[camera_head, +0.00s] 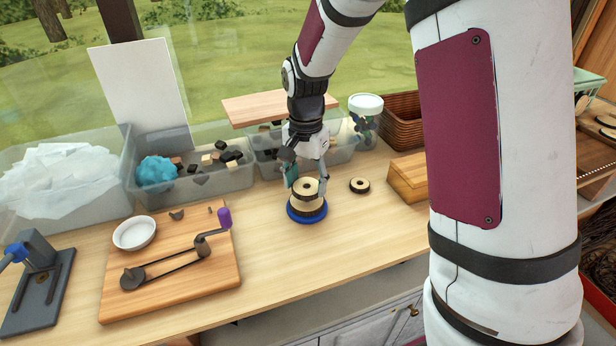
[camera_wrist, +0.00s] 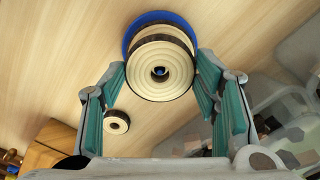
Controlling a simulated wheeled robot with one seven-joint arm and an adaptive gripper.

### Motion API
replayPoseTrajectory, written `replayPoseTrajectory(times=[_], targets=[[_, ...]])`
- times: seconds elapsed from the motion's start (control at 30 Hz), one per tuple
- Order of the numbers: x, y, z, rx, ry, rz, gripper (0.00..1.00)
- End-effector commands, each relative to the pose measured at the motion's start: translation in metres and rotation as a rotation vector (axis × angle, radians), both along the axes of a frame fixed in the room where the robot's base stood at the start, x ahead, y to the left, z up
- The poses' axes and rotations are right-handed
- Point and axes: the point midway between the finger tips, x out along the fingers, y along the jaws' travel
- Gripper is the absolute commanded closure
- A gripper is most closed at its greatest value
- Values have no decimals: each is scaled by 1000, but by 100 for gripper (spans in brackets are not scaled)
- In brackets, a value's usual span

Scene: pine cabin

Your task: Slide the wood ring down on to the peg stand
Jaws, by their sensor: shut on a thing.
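My gripper (camera_head: 307,182) points down over the peg stand, its fingers on either side of a pale wood ring with a dark edge (camera_head: 306,188). In the wrist view, this wood ring (camera_wrist: 142,84) lies between the teal finger pads, and a blue peg tip shows inside its hole. The peg stand has a round blue base (camera_head: 293,214), whose rim also shows in the wrist view (camera_wrist: 150,17). Another pale and dark ring (camera_head: 312,211) sits on the base, below the held ring. I cannot tell how much gap lies between the two rings.
A smaller loose ring (camera_head: 359,185) lies on the table right of the stand. A wooden box (camera_head: 408,180) is farther right. Clear bins (camera_head: 195,190) stand behind. A board with a crank (camera_head: 170,270) is at left. The table in front of the stand is clear.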

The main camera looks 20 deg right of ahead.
Motion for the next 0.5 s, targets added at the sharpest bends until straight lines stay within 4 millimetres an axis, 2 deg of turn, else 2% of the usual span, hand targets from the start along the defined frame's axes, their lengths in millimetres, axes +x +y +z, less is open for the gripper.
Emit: replayPoseTrajectory(times=[0.13,0.17,0.23,0.5], targets=[[0,0,-2,0,0,0,78],[0,0,-2,0,0,0,37],[0,0,-2,0,0,0,22],[0,0,-2,0,0,0,21]])
